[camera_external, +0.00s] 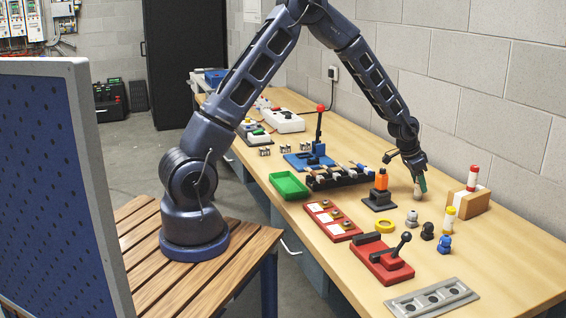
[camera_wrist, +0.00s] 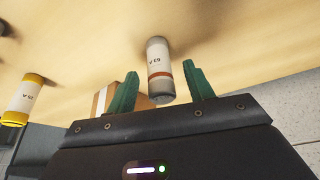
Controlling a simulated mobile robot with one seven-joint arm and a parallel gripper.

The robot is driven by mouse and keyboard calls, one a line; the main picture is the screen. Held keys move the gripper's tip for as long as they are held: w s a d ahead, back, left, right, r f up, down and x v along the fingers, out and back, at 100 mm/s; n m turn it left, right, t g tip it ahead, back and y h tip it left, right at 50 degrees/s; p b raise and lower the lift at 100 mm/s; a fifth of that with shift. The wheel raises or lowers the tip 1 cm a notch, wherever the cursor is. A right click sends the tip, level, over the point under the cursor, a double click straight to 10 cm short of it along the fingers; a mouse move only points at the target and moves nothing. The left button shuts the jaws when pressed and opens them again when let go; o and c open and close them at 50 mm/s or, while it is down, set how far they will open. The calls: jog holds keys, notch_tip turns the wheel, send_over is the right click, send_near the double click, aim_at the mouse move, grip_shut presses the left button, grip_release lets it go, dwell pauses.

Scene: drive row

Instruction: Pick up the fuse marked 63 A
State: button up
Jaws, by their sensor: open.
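In the wrist view a fuse (camera_wrist: 159,60) with a white body, grey ends and an orange-red band stands between the fingers of my gripper (camera_wrist: 160,68). Its small upside-down label looks like 63 A, though the first digit is blurred. The two green fingers are open, one on each side, with gaps to the fuse. In the external view my gripper (camera_external: 418,184) points down at the table, and the fuse is mostly hidden by the fingers. A yellow-ended fuse (camera_external: 449,217) stands nearby and also shows at the left of the wrist view (camera_wrist: 23,100).
The wooden block (camera_external: 462,204) stands right of my gripper. An orange-topped device on a black base (camera_external: 380,186) is close on the left. Small grey, black and blue knobs (camera_external: 445,244) and a yellow ring (camera_external: 385,226) lie in front. The wall borders the table behind.

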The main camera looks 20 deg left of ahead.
jog(key=shift+x, duration=1.55)
jog(key=shift+c, duration=0.4)
jog(key=c, duration=1)
